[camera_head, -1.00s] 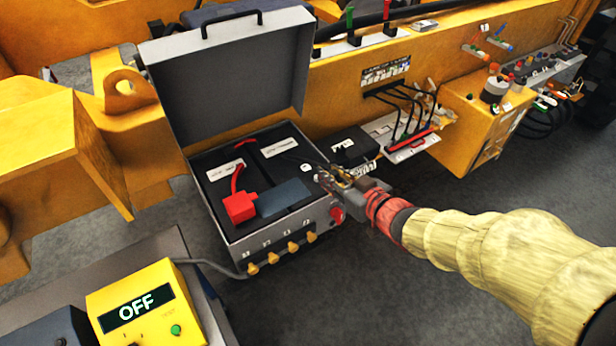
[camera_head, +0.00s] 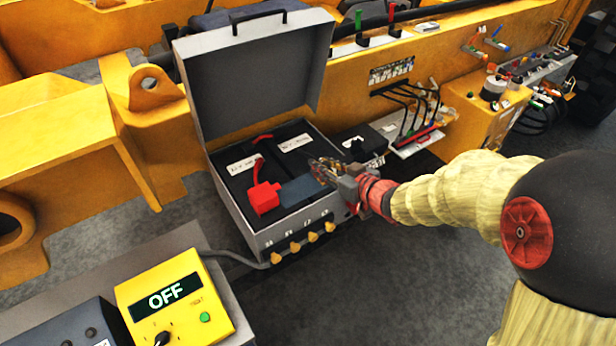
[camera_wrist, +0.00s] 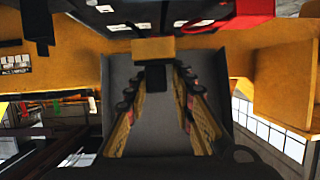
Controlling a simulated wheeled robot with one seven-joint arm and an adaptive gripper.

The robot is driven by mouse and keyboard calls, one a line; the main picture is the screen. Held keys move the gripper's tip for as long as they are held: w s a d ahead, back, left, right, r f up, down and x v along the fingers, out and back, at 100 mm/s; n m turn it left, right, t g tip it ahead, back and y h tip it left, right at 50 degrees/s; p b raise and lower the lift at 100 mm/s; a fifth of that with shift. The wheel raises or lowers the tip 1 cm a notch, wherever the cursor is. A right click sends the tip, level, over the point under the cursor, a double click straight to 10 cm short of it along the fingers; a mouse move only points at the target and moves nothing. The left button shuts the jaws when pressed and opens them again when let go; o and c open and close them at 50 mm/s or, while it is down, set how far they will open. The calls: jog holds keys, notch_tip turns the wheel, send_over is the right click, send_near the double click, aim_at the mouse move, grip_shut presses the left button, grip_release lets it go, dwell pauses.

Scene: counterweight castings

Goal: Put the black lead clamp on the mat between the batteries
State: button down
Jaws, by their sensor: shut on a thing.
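Two dark batteries with white labels, the left one (camera_head: 236,180) and the right one (camera_head: 295,135), sit in the open grey case (camera_head: 303,218). A slate-blue mat (camera_head: 297,190) lies in front of them. A boxy red clamp (camera_head: 264,199) with a red lead sits at the mat's left. My gripper (camera_head: 318,170) is over the case's right part, near the mat's right end. In the wrist view its fingers close on a small dark thing (camera_wrist: 155,78), seemingly the black lead clamp. Its shape is hard to make out, and in the head view the fingers cover it.
The case lid (camera_head: 255,75) stands open behind. A black box (camera_head: 358,147) is just right of the case. A yellow tester (camera_head: 172,302) reading OFF stands front left, with a grey cable to the case. Yellow knobs (camera_head: 313,237) stick out of the case front.

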jog(key=w+a+f, duration=0.1)
jog(key=w+f, duration=0.1)
jog(key=w+a+f, duration=0.1)
jog(key=w+f, duration=0.1)
jog(key=w, duration=0.1)
jog(key=w+a+f+b, duration=0.1)
jog(key=w+f, duration=0.1)
jog(key=f, duration=0.1)
jog(key=shift+w+f, duration=0.1)
jog(key=shift+w, duration=0.1)
jog(key=shift+w+a+f, duration=0.1)
jog(key=shift+w+f, duration=0.05)
jog(key=shift+f, duration=1.45)
jog(key=shift+f, duration=0.1)
jog(key=shift+f+b, duration=0.15)
jog(key=shift+b, duration=0.25)
jog(key=c, duration=1.5)
grip_release()
jog(key=shift+c, duration=0.2)
jog(key=shift+r, duration=0.35)
jog(key=p+v, duration=0.1)
jog(key=v, duration=1.1)
